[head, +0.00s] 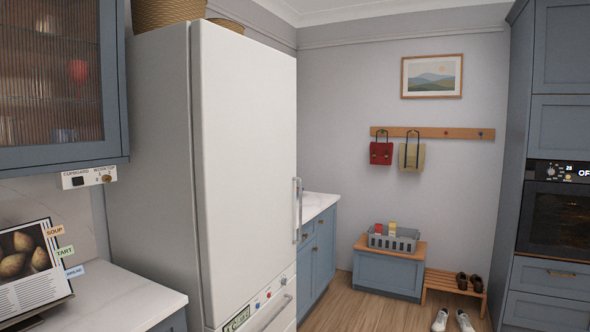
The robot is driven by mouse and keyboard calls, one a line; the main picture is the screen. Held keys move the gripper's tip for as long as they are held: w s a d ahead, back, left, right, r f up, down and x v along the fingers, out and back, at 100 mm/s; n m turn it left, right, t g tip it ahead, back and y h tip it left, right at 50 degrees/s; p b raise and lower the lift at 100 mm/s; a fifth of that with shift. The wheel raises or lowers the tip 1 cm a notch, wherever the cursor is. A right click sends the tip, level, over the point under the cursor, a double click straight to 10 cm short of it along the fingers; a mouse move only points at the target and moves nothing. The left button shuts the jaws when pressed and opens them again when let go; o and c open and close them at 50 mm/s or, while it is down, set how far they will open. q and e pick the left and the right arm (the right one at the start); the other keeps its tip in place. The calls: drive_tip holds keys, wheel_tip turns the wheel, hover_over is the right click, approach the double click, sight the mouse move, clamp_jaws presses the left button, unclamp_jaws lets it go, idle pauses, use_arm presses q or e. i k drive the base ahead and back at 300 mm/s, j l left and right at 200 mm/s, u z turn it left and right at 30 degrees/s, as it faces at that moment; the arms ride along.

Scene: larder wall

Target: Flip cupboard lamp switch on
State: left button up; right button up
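A white switch panel (89,178) is fixed under the blue wall cupboard (60,158) at the left. Its lettering seems to read "CUPBOARD" on the left and "WORKTOP" on the right. A dark square switch (78,181) sits under the left word, and a small brass-coloured knob (106,178) sits under the right one. The switch is too small to tell which way it is set. The cupboard's ribbed glass door (50,75) is shut, with blurred items dimly visible behind it. Neither of my grippers is in view.
A tall white fridge (240,150) stands just right of the panel. A pale worktop (120,295) lies below it, with an open cookbook (32,265) with tabs at its left. Shoes (452,320) and a bench (388,272) are farther right on the wooden floor.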

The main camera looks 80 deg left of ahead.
sight(79, 181)
drive_tip(key=u, duration=0.45)
drive_tip(key=l+u, duration=0.1)
drive_tip(key=u, duration=1.8)
drive_tip(key=l+u, duration=0.1)
drive_tip(key=u, duration=0.4)
drive_tip(key=k+u, duration=0.1)
drive_tip(key=u, duration=0.8)
drive_tip(key=i+l+z, duration=0.1)
drive_tip(key=i+l, duration=1.05)
drive_tip(key=l, duration=0.15)
